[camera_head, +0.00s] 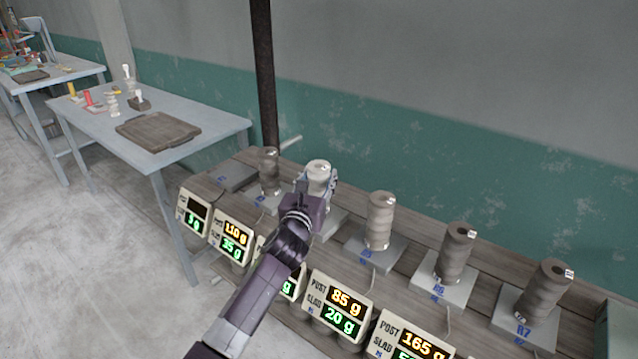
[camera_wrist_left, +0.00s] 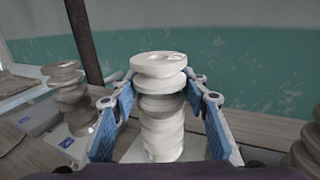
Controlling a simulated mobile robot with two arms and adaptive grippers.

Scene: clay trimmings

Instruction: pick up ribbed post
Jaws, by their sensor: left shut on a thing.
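A pale ribbed post (camera_head: 319,172) stands upright on a scale slab in the row on the wooden bench. My left gripper (camera_head: 316,187) is around it, shut on its sides. In the left wrist view the post (camera_wrist_left: 161,105) fills the space between the blue finger pads of the gripper (camera_wrist_left: 162,115). Its foot seems to be over the pale slab; whether it touches cannot be told. Other ribbed posts stand on slabs: a grey-brown one (camera_head: 269,171) to the left, and a beige one (camera_head: 380,220) and darker ones (camera_head: 457,252), (camera_head: 543,290) to the right. My right gripper is not seen.
Display boxes with glowing gram readings (camera_head: 339,307) line the bench's front edge. An empty-looking slab (camera_head: 233,176) lies at the bench's left end. A dark pole (camera_head: 264,80) rises behind. A grey table (camera_head: 205,120) with a brown tray (camera_head: 158,132) stands at left.

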